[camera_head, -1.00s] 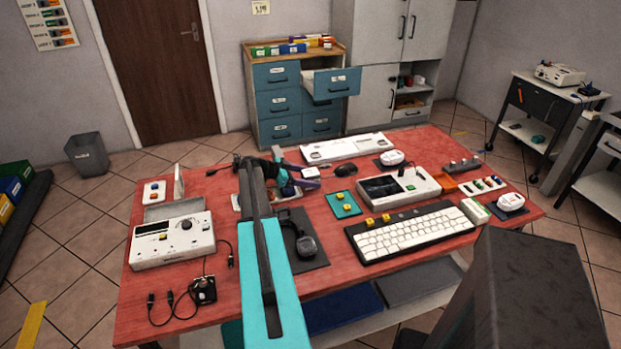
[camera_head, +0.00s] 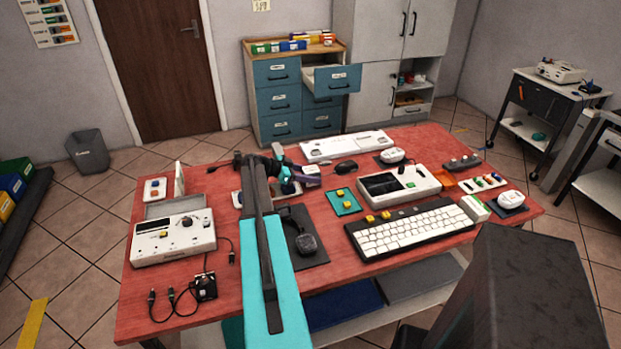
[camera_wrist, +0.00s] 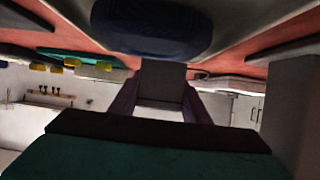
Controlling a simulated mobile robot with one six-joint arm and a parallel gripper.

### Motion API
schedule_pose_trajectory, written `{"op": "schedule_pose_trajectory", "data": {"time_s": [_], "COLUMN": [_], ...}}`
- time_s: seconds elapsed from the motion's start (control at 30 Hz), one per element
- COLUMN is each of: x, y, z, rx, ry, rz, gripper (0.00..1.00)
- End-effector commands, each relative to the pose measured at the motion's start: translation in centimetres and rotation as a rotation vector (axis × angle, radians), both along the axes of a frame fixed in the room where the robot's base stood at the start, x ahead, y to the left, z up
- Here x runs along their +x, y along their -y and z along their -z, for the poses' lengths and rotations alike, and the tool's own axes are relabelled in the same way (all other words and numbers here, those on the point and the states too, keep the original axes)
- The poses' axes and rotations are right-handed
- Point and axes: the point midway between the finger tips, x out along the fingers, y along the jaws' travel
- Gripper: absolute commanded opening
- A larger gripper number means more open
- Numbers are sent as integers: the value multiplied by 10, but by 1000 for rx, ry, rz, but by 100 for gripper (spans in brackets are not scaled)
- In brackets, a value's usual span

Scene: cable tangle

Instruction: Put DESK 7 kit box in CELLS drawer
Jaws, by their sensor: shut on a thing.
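My gripper (camera_head: 308,179) reaches over the far middle of the red desk, with purple fingers. It is shut on a small white and grey box (camera_head: 312,170), taken to be the DESK 7 kit box; its label cannot be read. In the wrist view the box (camera_wrist: 162,85) sits between the two purple fingers. A blue drawer (camera_head: 338,79) at the top right of the cabinet stands pulled out. Its label is too small to read, so I cannot tell whether it is CELLS. The drawer's inside is mostly hidden.
The blue drawer cabinet (camera_head: 278,101) stands beyond the desk, with colored boxes on top. Floor shows between desk and cabinet.

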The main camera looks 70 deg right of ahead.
Motion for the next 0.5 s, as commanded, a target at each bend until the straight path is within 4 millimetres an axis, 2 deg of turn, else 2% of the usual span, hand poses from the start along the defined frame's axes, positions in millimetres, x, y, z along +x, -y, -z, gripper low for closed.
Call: {"op": "schedule_pose_trajectory", "data": {"time_s": [0.27, 0.5], "x": [0, 0], "y": [0, 0], "z": [-1, -11], "rx": [-1, -1], "ry": [1, 1], "rz": [0, 0], "gripper": [14, 14]}}
